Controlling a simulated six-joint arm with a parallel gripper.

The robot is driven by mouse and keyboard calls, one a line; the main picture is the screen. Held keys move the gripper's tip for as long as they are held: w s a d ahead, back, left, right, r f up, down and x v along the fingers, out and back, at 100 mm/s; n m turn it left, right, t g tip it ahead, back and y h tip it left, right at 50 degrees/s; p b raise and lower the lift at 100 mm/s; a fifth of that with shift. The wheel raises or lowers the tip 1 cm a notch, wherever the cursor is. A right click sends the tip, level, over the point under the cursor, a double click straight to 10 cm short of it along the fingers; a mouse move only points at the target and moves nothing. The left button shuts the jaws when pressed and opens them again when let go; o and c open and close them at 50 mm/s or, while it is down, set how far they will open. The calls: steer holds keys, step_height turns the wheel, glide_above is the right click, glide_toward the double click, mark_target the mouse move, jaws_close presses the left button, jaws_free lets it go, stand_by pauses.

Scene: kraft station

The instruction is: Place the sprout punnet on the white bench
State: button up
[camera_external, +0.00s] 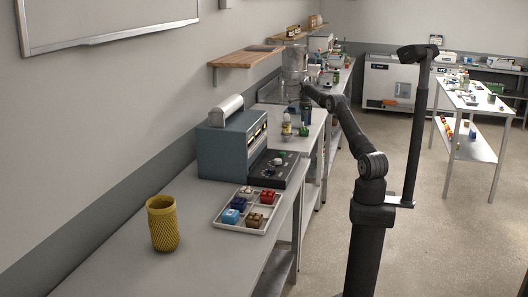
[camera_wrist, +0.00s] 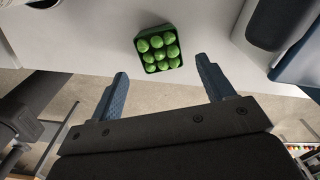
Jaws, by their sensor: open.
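In the wrist view a dark green punnet (camera_wrist: 158,48) holds several round green sprouts and sits on a pale bench top (camera_wrist: 205,22), near its edge. My gripper (camera_wrist: 161,72) is open and empty. Its two blue fingers are spread on the near side of the punnet, one toward each side, and do not touch it. A separate white-topped bench (camera_external: 472,103) stands at the right.
A blue-grey machine (camera_external: 232,143), a white tray (camera_external: 224,217) of coloured blocks and a yellow woven vase (camera_external: 162,224) stand on the near left bench. A bottle (camera_external: 286,127) is close to my gripper. Small items crowd the right bench. Open floor lies between the benches.

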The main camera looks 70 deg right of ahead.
mark_target(304, 128)
steer(key=shift+r, duration=2.55)
step_height(304, 128, down, 12)
steer(key=shift+r, duration=1.4)
